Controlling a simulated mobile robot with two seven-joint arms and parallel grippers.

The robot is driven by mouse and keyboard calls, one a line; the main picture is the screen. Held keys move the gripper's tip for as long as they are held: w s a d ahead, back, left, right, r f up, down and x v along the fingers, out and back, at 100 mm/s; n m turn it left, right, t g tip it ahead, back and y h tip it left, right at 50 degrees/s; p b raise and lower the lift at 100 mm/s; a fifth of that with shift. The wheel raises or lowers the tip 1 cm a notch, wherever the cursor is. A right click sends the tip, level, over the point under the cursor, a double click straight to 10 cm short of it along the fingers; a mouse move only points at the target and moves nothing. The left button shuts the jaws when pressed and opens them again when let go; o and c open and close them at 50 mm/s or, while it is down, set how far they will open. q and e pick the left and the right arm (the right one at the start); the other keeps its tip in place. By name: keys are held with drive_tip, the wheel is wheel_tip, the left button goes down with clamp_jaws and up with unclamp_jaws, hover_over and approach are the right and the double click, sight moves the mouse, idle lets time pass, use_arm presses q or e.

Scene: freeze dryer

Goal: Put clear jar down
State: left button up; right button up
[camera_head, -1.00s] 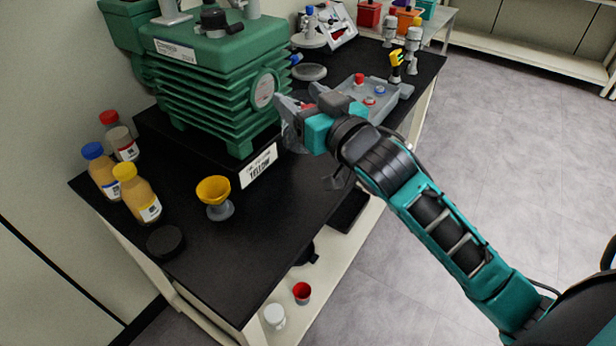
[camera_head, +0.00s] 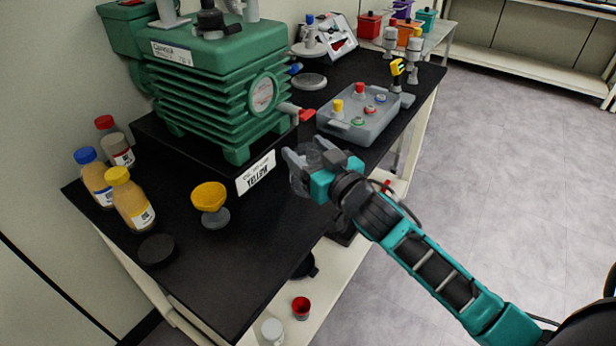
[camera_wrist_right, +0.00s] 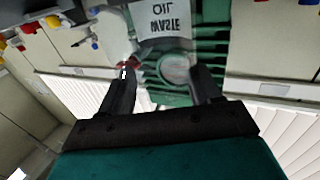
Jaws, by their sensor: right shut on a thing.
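My right gripper (camera_head: 311,164) is shut on the clear jar (camera_head: 303,180), which is hard to make out because it is see-through. The gripper holds it over the front edge area of the black bench top (camera_head: 262,245), right of the white sign on the pump's base. I cannot tell whether the jar's bottom touches the bench. In the right wrist view, the gripper's two dark fingers (camera_wrist_right: 166,86) stand apart, with the green pump behind them. My left gripper is not in view.
The green pump (camera_head: 215,90) stands behind the gripper. A grey button box (camera_head: 365,118) lies beyond it. A yellow funnel cup (camera_head: 209,198), capped bottles (camera_head: 132,200) and a black disc (camera_head: 157,249) are at left. The bench's near middle is clear. A lower shelf holds small containers.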

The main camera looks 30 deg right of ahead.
drive_tip(key=shift+f+b, duration=0.65)
drive_tip(key=shift+f, duration=1.75)
drive_tip(key=shift+f, duration=0.1)
drive_tip(key=o, duration=0.7)
drive_tip(key=shift+f, duration=0.1)
drive_tip(key=o, duration=0.4)
drive_tip(key=shift+o, duration=0.2)
